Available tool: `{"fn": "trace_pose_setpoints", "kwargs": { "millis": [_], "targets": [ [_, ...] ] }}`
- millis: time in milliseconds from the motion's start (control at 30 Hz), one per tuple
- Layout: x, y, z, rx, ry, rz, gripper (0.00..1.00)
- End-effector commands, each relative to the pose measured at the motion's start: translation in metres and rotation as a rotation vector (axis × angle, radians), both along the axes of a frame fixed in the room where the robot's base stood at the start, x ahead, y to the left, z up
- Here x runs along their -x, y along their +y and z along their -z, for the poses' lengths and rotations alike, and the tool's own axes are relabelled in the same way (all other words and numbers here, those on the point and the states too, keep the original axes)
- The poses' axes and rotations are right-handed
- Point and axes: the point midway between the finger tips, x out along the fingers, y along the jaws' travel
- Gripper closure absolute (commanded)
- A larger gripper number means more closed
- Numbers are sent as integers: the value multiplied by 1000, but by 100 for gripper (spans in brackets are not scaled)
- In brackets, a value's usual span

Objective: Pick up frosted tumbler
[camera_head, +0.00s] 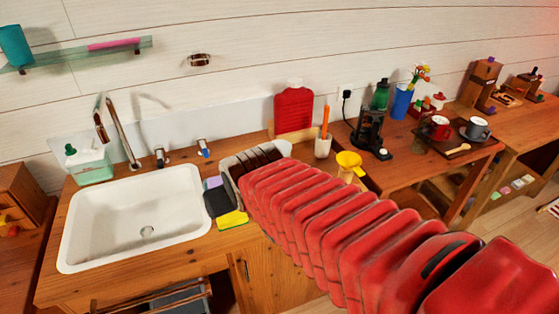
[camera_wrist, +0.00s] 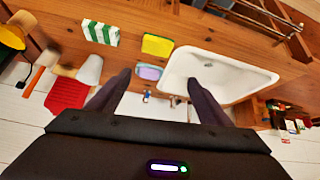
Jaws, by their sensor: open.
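In the wrist view, a pale, whitish cup (camera_wrist: 91,68), which looks like the frosted tumbler, is on the wooden counter left of my gripper (camera_wrist: 158,76), apart from it. I cannot make it out in the head view, where my red arm covers part of the counter. My gripper is open, its dark fingers spread, with nothing between them that I can tell is held. In the head view, my gripper's dark end (camera_head: 219,203) is just right of the sink.
The white sink (camera_head: 135,217) is left of my gripper. A yellow sponge (camera_head: 232,220) lies near the counter's front.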

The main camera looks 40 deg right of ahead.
Motion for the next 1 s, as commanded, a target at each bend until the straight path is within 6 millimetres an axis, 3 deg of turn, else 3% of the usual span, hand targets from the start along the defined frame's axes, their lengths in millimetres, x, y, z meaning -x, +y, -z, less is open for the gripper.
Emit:
{"fn": "trace_pose_setpoints", "kwargs": {
  "millis": [200, 500, 733, 1000],
  "targets": [
    [-45, -50, 22, 31, -84, 80, 26],
    [-88, -119, 55, 68, -209, 166, 26],
    [-106, -172, 83, 92, -306, 227, 26],
    [-112, -224, 115, 107, -420, 282, 26]
  ]
}}
